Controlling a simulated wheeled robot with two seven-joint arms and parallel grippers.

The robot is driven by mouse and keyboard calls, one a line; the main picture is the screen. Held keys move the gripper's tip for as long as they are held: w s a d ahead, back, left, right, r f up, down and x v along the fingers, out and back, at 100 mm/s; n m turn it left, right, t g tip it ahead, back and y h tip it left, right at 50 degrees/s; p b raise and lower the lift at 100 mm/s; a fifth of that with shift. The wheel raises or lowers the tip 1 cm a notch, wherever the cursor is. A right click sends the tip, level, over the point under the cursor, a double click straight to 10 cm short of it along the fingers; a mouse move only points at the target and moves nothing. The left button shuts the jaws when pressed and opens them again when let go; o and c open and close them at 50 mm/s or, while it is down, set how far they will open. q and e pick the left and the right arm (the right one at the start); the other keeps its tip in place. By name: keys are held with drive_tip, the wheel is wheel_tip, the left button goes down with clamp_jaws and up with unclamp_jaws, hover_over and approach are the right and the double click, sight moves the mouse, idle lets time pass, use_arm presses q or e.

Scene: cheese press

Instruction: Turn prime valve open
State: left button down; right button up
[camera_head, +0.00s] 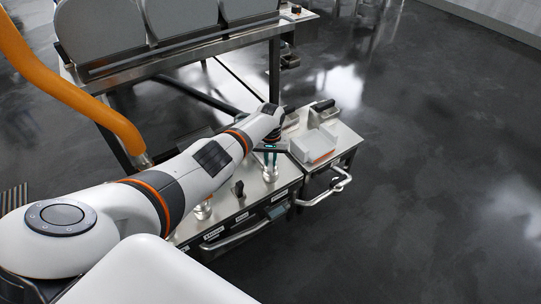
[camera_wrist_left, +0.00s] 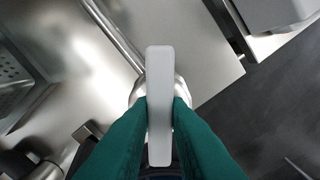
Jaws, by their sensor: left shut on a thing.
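The prime valve's handle is a light grey flat bar (camera_wrist_left: 159,62) in the middle of the left wrist view, upright in that picture. A round shiny metal body (camera_wrist_left: 136,93) shows beneath it. My left gripper (camera_wrist_left: 159,115) has its green fingers shut on the bar, one on each side. In the head view my left gripper (camera_head: 270,163) reaches down over the metal-topped cabinet (camera_head: 225,208). The arm and gripper hide the valve handle there. My right gripper is not in view.
A smaller metal unit (camera_head: 343,138) with a white box (camera_head: 313,146) and a bar handle (camera_head: 337,190) stands right of the cabinet. A metal fitting (camera_head: 203,211) stands near the arm. A thick orange hose (camera_head: 75,95) hangs at left. The dark floor (camera_head: 430,190) at right is clear.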

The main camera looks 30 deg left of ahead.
use_arm(q)
drive_tip(key=shift+r+n, duration=0.1)
drive_tip(key=shift+n, duration=0.5)
drive_tip(key=n+p, duration=0.1)
drive_tip(key=n, duration=0.1)
drive_tip(key=shift+n, duration=2.2)
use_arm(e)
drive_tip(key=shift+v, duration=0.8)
use_arm(q)
drive_tip(key=shift+w, duration=0.1)
drive_tip(key=c, duration=1.4)
unclamp_jaws()
drive_tip(key=shift+o, duration=0.2)
drive_tip(key=shift+p, duration=0.35)
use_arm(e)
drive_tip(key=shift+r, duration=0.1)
